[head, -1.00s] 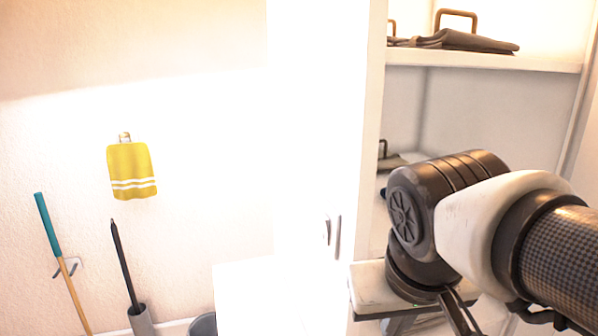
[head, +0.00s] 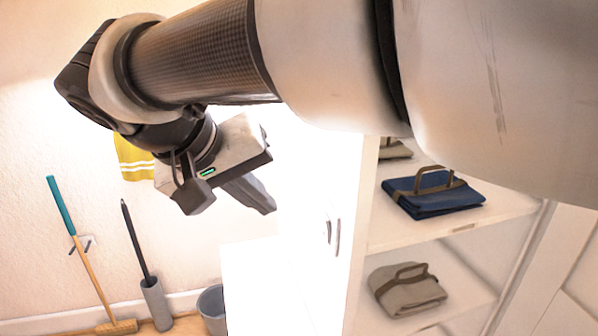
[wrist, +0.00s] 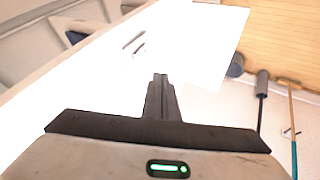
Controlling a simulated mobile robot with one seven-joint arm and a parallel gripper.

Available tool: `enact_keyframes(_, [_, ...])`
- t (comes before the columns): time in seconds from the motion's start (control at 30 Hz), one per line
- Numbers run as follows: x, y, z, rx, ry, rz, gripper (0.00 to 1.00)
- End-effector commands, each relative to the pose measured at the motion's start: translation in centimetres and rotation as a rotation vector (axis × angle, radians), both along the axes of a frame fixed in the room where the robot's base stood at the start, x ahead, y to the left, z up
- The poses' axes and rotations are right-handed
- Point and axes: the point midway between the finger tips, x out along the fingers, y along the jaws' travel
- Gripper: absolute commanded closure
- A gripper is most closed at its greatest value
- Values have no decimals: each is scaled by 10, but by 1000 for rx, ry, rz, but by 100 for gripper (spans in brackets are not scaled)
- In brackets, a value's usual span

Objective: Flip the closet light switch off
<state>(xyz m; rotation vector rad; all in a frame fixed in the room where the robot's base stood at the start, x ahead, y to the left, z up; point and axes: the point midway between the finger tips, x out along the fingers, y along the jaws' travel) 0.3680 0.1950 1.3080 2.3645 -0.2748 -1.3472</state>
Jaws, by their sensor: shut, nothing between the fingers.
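No light switch can be made out in either view; the bright white surfaces are washed out, and my arm covers the upper part of the head view. My gripper (head: 262,203) is shut and empty, in front of the pale wall and left of the open shelves. In the wrist view its fingers (wrist: 160,80) are together and point towards a glaring white cabinet (wrist: 205,45). Nothing touches the fingertips that I can see.
The white cabinet has handles (head: 332,232). Right of it, shelves hold a folded blue bag (head: 435,197) and a beige bag (head: 408,290). A yellow towel (head: 130,158), a broom (head: 88,270), a brush holder (head: 156,303) and a grey bin (head: 212,308) are at left.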

Motion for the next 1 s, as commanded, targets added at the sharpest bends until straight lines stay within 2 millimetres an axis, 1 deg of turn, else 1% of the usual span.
enact_keyframes(0.17, [7, -6, -11, -2, 1, -2, 100])
enact_keyframes(0.27, [16, -12, -25, -3, 2, -2, 100])
enact_keyframes(0.6, [52, -39, -82, -2, 4, -2, 100])
enact_keyframes(0.63, [54, -45, -76, 1, 0, -4, 100])
enact_keyframes(0.67, [55, -50, -74, 2, 0, -3, 100])
enact_keyframes(0.8, [60, -66, -73, 0, 1, -1, 100])
enact_keyframes(1.0, [62, -75, -73, 0, 1, 0, 100])
